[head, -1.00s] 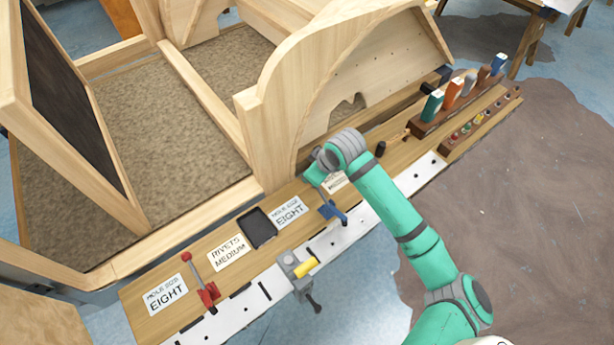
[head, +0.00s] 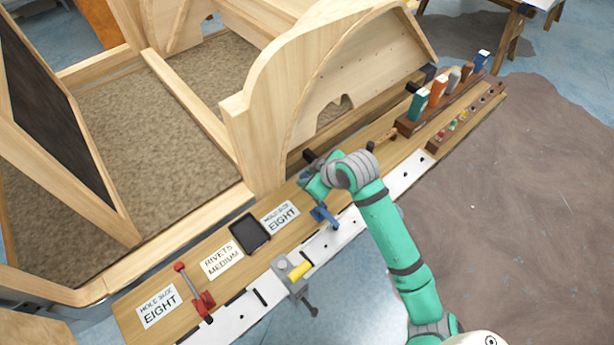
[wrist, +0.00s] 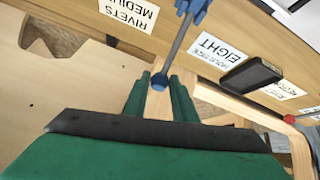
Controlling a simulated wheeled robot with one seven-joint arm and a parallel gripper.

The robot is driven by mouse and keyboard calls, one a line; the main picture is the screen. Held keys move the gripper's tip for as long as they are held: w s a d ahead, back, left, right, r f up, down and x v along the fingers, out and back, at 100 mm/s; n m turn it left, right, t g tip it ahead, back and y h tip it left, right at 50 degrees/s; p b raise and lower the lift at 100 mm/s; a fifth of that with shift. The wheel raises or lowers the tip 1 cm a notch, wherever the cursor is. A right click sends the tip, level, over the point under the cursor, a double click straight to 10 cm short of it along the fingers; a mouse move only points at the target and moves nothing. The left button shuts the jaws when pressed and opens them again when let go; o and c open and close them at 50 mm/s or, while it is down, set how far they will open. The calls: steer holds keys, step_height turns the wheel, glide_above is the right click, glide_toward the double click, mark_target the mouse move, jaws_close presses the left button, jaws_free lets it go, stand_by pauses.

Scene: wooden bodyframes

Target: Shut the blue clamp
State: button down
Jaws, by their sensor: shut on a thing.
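The blue clamp (head: 325,216) is mounted on the wooden bench along the white strip, close below my wrist in the head view. In the wrist view its blue body (wrist: 192,8) is at the top edge, and a grey lever runs from it to a round blue knob (wrist: 158,81). My gripper (wrist: 160,84) has its two green fingers shut on the knob, one on each side. In the head view my gripper (head: 311,190) is beside the clamp, with the fingers and knob mostly hidden by my wrist.
A red clamp (head: 194,292) and a grey vise with a yellow part (head: 297,270) stand to the left. A black tray (head: 249,232) lies among label cards. A tall wooden frame (head: 270,120) rises behind. A rack of coloured tools (head: 440,104) is at the right.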

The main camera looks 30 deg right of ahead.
steer(key=shift+s+f, duration=0.15)
steer(key=shift+f, duration=0.1)
steer(key=c, duration=1.5)
jaws_free()
steer(key=shift+o, duration=0.2)
steer(key=shift+r, duration=0.15)
steer(key=shift+s+r, duration=0.1)
steer(key=shift+r, duration=0.1)
steer(key=v, duration=1)
